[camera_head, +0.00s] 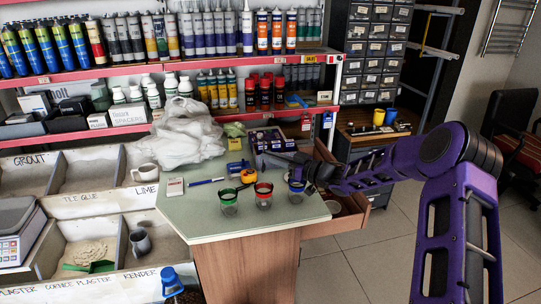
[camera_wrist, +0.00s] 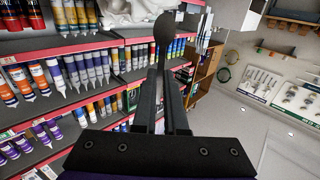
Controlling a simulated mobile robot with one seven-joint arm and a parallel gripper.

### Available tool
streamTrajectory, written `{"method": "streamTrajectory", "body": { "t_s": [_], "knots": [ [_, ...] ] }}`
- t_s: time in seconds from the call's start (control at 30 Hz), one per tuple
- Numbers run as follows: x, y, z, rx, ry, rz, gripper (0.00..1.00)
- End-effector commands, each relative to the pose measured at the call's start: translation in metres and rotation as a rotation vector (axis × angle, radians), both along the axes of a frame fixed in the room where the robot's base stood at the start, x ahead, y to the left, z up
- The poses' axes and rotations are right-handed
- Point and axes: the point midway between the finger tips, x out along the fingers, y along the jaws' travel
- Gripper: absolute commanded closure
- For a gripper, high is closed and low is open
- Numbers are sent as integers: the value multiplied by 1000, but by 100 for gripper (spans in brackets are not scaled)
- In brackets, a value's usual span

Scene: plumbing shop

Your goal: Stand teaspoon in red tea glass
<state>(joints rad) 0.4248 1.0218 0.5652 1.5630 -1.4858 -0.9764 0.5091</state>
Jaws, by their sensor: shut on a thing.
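The red tea glass (camera_head: 264,199), clear with a red rim, stands on the green-grey counter top between a green-rimmed glass (camera_head: 229,206) and a blue-rimmed glass (camera_head: 296,195). My gripper (camera_wrist: 165,82) is shut on the teaspoon (camera_wrist: 166,30), a dark shape with a rounded end pointing away from the fingertips in the wrist view. In the head view my gripper (camera_head: 305,168) is above the counter, up and right of the red glass and apart from it. The spoon is hard to make out there. The red glass is not clearly visible in the wrist view.
White plastic bags (camera_head: 180,135) lie at the counter's back left. A white box (camera_head: 175,187), a blue pen (camera_head: 206,182) and a yellow item (camera_head: 248,176) lie near the glasses. Shelves of tubes (camera_head: 200,33) stand behind. The counter's front is clear.

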Motion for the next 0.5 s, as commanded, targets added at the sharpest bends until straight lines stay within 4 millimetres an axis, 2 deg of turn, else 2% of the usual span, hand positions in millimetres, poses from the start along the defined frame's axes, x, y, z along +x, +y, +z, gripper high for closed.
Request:
{"method": "streamTrajectory", "body": {
  "t_s": [0.1,0.5],
  "knots": [
    [0,0,-13,0,1,-1,100],
    [0,0,-45,-1,0,-1,100]
  ]
}}
